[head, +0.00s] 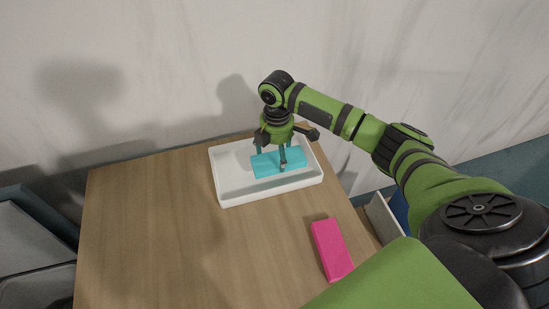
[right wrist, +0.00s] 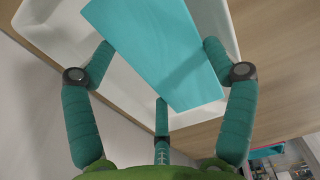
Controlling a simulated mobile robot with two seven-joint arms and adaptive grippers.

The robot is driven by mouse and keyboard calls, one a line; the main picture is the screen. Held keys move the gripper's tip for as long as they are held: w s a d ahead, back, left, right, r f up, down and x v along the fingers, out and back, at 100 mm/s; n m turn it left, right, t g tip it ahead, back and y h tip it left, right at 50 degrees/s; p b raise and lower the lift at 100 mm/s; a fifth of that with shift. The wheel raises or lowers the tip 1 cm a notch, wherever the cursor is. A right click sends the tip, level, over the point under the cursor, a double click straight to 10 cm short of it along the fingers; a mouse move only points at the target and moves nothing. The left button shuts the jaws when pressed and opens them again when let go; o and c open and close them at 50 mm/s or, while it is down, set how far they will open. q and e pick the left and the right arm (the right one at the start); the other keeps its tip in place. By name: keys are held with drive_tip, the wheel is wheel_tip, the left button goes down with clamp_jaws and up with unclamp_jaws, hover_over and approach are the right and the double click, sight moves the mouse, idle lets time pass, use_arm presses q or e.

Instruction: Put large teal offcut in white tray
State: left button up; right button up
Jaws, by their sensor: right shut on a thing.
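The large teal offcut (head: 265,165) is a flat rectangular block. It shows over the right part of the white tray (head: 232,188), within its walls in the head view. My right gripper (head: 280,160) points down and is shut on the teal offcut. In the right wrist view the teal offcut (right wrist: 160,50) sits between the fingers, with the white tray (right wrist: 60,38) behind it. Whether the offcut touches the tray floor I cannot tell. My left gripper is not in view.
A pink block (head: 331,249) lies on the wooden table (head: 150,220), to the right and nearer than the tray. The table left of the tray is clear. A pale wall stands behind the table. Grey containers (head: 30,250) stand at the far left.

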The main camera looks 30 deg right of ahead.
sight(275, 155)
drive_tip(key=shift+w+a+f, duration=0.1)
drive_tip(key=shift+w+f, duration=0.05)
drive_tip(key=shift+w, duration=0.05)
drive_tip(key=shift+f, duration=0.2)
wheel_tip(275, 155, down, 3)
drive_tip(key=shift+f+p, duration=0.15)
drive_tip(key=shift+p, duration=0.5)
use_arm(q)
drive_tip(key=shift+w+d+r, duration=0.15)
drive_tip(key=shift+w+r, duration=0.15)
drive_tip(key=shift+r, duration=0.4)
use_arm(e)
drive_tip(key=shift+f, duration=0.2)
drive_tip(key=shift+f, duration=0.15)
drive_tip(key=o, duration=1)
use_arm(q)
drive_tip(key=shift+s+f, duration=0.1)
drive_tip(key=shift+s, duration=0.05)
